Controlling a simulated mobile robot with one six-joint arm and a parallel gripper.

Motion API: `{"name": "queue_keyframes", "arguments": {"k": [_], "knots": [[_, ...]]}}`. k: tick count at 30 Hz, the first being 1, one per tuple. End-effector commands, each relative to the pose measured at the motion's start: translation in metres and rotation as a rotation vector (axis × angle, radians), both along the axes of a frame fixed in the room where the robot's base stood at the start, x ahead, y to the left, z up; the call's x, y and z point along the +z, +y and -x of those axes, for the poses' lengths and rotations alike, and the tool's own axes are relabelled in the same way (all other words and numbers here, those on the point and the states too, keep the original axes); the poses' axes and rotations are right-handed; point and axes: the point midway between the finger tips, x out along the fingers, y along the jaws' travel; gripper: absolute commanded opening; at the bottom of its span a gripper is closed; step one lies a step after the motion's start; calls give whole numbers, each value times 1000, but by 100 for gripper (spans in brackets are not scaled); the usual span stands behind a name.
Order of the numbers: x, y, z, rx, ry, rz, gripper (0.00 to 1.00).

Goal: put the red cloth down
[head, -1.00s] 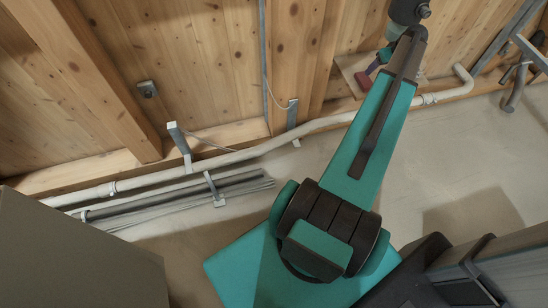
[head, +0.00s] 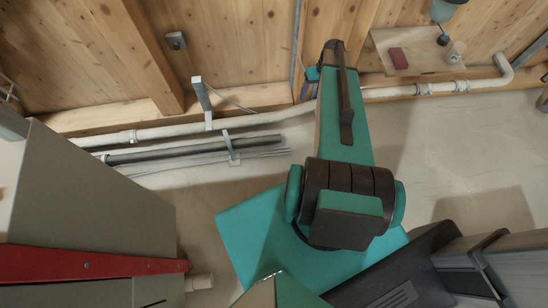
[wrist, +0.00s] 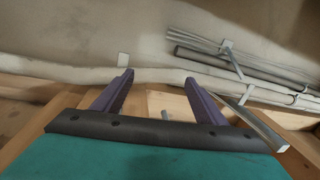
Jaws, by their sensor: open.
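The red cloth (head: 397,57) lies as a small folded dark-red patch on the left part of a wooden wall shelf (head: 420,68) in the head view. My gripper (wrist: 160,80) shows two purple fingers spread apart in the wrist view, with nothing between them. In the head view my gripper (head: 310,83) is mostly hidden behind my arm, left of the shelf and clear of the cloth. The cloth does not show in the wrist view.
A small dark item (head: 443,40) and a pale round jar-like thing (head: 457,52) share the shelf's right part. A white pipe (head: 390,92) runs along the wall below it. A grey cabinet (head: 90,205) with a red bar (head: 90,263) stands at left.

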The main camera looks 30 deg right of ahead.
Motion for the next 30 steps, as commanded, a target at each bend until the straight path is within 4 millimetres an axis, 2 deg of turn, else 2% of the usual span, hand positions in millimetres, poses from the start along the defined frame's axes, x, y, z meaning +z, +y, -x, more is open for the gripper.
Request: {"name": "queue_keyframes", "arguments": {"k": [1,3,8,15,24,30], "knots": [[-7,24,6,16,24,-6,66],[-17,51,14,31,56,-11,66],[-37,109,36,63,130,-14,66],[-60,185,82,116,240,0,66],[-79,255,156,181,373,53,66],[-84,283,201,220,443,98,66]]}}
